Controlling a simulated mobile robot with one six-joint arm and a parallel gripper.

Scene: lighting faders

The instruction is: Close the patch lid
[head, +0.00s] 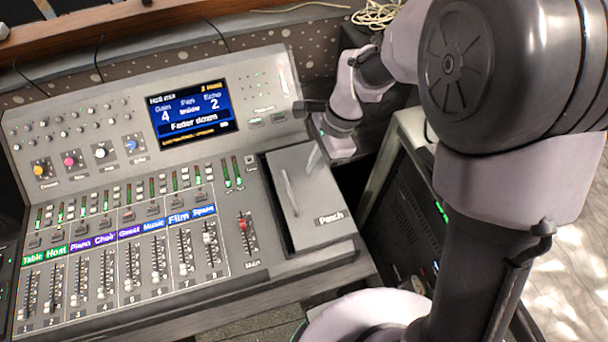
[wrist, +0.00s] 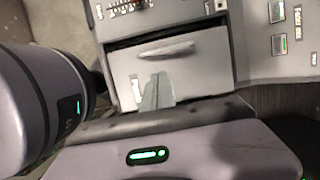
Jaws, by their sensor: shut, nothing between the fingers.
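The patch lid (head: 309,211) is a grey panel marked "Patch" at the right end of the mixing console. It lies flat or nearly flat over its bay, with a dark gap along its left edge. A pale bar handle (head: 289,192) runs across it. In the wrist view the lid (wrist: 199,73) and its handle (wrist: 165,49) show ahead of the fingers. My gripper (wrist: 157,82) is shut and empty, its tips over the lid, away from the handle. In the head view my gripper (head: 315,157) is at the lid's far part. I cannot tell whether it touches.
The console (head: 150,120) fills the left, with a lit screen (head: 193,110), several channel faders and a red main fader (head: 243,223) left of the lid. A dark rack unit (head: 405,210) stands to the right. Cables (head: 378,14) lie at the back.

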